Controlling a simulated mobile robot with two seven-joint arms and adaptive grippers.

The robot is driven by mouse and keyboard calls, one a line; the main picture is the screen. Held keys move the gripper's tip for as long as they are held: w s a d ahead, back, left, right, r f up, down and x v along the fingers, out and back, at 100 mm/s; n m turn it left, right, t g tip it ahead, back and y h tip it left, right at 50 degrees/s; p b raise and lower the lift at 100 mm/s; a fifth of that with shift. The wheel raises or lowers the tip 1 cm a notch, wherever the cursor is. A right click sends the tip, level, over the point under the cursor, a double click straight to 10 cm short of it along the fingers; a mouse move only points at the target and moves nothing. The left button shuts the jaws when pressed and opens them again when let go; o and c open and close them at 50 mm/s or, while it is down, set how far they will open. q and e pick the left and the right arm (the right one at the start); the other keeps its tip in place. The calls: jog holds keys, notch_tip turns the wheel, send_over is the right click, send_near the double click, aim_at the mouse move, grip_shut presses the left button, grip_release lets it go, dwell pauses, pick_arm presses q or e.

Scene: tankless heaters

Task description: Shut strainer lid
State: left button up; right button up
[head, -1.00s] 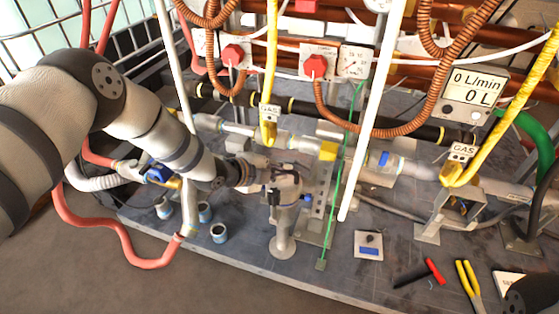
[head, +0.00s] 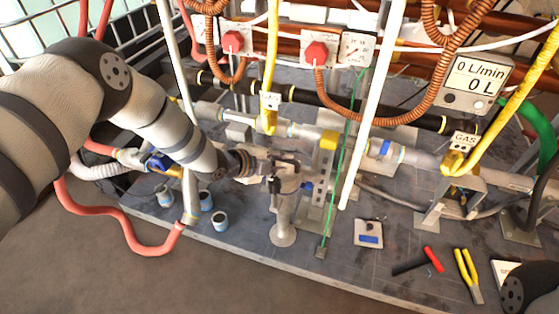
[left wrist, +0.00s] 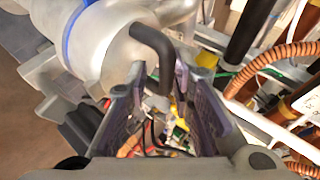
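My left gripper (head: 284,172) is at the upright grey strainer body (head: 283,212), which stands on a round foot on the platform. In the left wrist view the left gripper (left wrist: 160,108) has its two fingers apart. A black bent handle (left wrist: 153,45) reaches down between them, in front of a large pale grey rounded body (left wrist: 108,42) with a blue ring. I cannot tell whether a finger touches the handle. The strainer lid cannot be clearly told apart from the gripper and the body, so its angle is unclear. My right gripper is not in view.
A white post (head: 375,110) and a green cable (head: 343,155) stand just right of the gripper. Grey pipes run behind it. Several small blue-grey cups (head: 220,221) stand to the left. A small meter (head: 368,233), a red-and-black tool (head: 418,262) and yellow-handled pliers (head: 467,274) lie to the right.

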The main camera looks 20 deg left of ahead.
pick_arm(q)
jog(key=shift+r, duration=0.2)
jog(key=v, duration=1.1)
jog(key=shift+s+a, duration=0.25)
jog(key=shift+s, duration=0.1)
jog(key=shift+r, duration=0.1)
